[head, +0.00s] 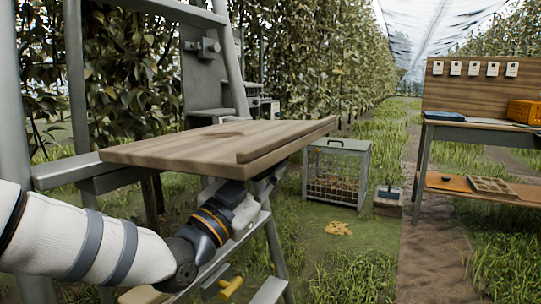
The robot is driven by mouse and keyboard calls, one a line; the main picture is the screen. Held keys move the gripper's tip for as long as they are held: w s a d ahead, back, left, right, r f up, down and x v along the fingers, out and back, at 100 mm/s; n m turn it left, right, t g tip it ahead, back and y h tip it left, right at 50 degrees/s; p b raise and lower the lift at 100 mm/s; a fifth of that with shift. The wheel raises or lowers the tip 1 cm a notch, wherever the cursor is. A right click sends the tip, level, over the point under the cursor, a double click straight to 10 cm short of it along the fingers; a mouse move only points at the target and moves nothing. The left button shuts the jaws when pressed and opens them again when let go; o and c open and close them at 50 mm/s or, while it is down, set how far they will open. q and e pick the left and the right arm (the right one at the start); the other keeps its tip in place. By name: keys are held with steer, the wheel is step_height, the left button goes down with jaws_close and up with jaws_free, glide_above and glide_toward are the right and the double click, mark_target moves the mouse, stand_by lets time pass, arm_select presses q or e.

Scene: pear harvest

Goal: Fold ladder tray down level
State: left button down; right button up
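The ladder tray (200,145) is a brown wooden board with a raised strip along its right edge. It sticks out from the grey metal ladder (228,60) at the left and looks close to level, with a slight tilt I cannot judge exactly. My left arm comes in from the left and reaches up under the tray. The wrist, with an orange ring, is just below the board. My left gripper's fingers are hidden by the tray, so its opening and any contact with the board cannot be seen. My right gripper is not in view.
A yellow-handled part (231,288) sits low on the ladder. A wire-sided crate (337,145) stands on the grass behind the tray. A workbench (480,127) with an orange box (524,112) stands at the right.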

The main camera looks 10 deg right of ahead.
arm_select(q)
steer(key=shift+w+a+f, duration=0.1)
steer(key=shift+f, duration=0.3)
steer(key=c, duration=1.8)
jaws_free()
steer(key=v, duration=1.2)
steer(key=shift+f, duration=0.1)
